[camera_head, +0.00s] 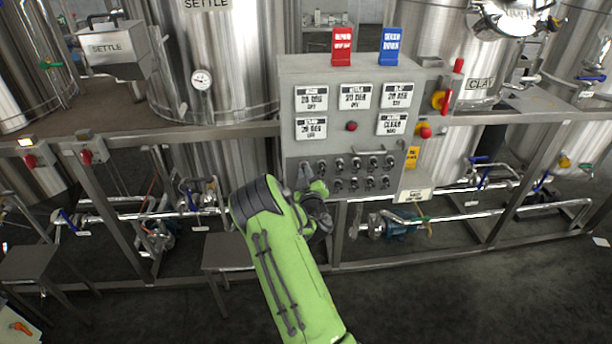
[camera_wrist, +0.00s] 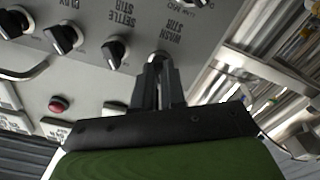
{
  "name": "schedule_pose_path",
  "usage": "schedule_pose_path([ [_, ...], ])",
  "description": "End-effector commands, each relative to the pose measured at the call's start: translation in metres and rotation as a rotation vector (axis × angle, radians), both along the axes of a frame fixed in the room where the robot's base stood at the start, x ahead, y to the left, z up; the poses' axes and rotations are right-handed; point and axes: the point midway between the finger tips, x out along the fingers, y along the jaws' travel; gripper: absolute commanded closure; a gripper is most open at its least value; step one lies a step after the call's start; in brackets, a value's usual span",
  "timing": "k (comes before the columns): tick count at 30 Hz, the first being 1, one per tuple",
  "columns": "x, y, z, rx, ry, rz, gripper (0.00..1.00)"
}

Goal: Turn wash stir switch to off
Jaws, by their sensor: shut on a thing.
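The wash stir switch (camera_wrist: 158,57) is a small knob on the grey control panel, beside its "WASH STIR" label in the wrist view. My gripper (camera_wrist: 157,66) is shut on it, with its two dark fingers close together around the knob. The fingers hide most of the knob, so I cannot tell which way it points. In the head view my gripper (camera_head: 306,177) is at the left end of the switch rows on the control panel (camera_head: 290,110) and covers this switch.
The settle stir switch (camera_wrist: 115,48) is close beside my fingers, with another black knob (camera_wrist: 66,38) beyond it. A red button (camera_head: 351,126) is above the switch rows. A metal rail and pipes (camera_head: 455,222) run below the panel. Steel tanks (camera_head: 230,60) stand behind.

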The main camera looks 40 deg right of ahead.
Motion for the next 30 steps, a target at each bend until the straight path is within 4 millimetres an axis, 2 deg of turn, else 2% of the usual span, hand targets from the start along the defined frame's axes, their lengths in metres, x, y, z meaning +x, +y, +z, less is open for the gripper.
schedule_pose_path([
  [12, 0.0, 0.0, 0.0, -0.008, 0.006, 0.0, 1.0],
  [13, 0.0, 0.0, 0.0, -0.008, 0.006, 0.0, 0.85],
  [17, 0.0, 0.0, 0.0, -0.007, 0.005, 0.0, 0.65],
  [26, -0.001, 0.001, 0.0, -0.006, 0.004, -0.001, 0.64],
  [30, -0.016, 0.01, -0.003, -0.002, 0.002, -0.004, 0.64],
])
